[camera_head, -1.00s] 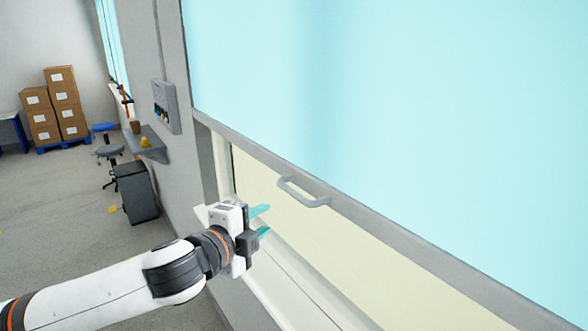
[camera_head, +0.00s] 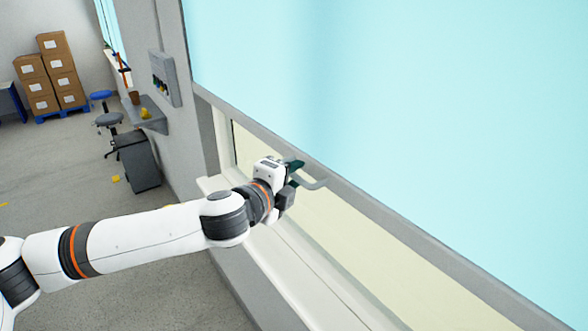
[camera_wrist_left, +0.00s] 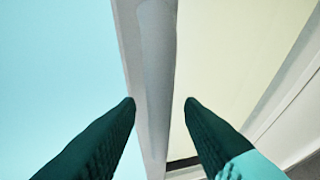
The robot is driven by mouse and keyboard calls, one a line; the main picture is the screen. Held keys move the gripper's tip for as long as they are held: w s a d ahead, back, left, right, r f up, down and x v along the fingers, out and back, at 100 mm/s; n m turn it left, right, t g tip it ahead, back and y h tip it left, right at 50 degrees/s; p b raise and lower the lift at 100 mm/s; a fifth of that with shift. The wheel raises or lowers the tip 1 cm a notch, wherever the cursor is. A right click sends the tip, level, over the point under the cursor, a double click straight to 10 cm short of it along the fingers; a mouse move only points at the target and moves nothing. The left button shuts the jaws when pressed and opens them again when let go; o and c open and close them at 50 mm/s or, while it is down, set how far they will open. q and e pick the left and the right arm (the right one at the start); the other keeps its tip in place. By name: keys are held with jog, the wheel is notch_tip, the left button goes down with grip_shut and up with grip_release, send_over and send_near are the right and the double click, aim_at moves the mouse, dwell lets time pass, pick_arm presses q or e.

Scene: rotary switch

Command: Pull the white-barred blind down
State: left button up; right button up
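The light blue blind (camera_head: 420,100) covers most of the window, with a pale grey bar (camera_head: 400,222) along its lower edge. A grey handle (camera_head: 316,185) sticks out from that bar. My left gripper (camera_head: 295,170) is at the left end of the handle, and its fingers partly hide it. In the left wrist view my left gripper (camera_wrist_left: 160,103) is open, one dark green finger on each side of a grey bar-like part (camera_wrist_left: 157,60), apparently the handle. I cannot tell whether the fingers touch it. My right gripper is not in view.
A white window sill (camera_head: 300,275) runs below the blind. A grey control box (camera_head: 165,78) and a small shelf (camera_head: 150,118) are on the wall at left. Stacked cardboard boxes (camera_head: 52,75) and stools stand farther back. The floor at lower left is open.

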pick_arm(q)
jog(key=shift+w+d+f, duration=0.1)
jog(key=shift+w+d, duration=0.15)
jog(key=shift+w, duration=0.15)
grip_shut()
jog(key=shift+f, duration=0.1)
notch_tip(320, 180, down, 29)
jog(key=b, duration=1.7)
jog(key=shift+f, duration=0.15)
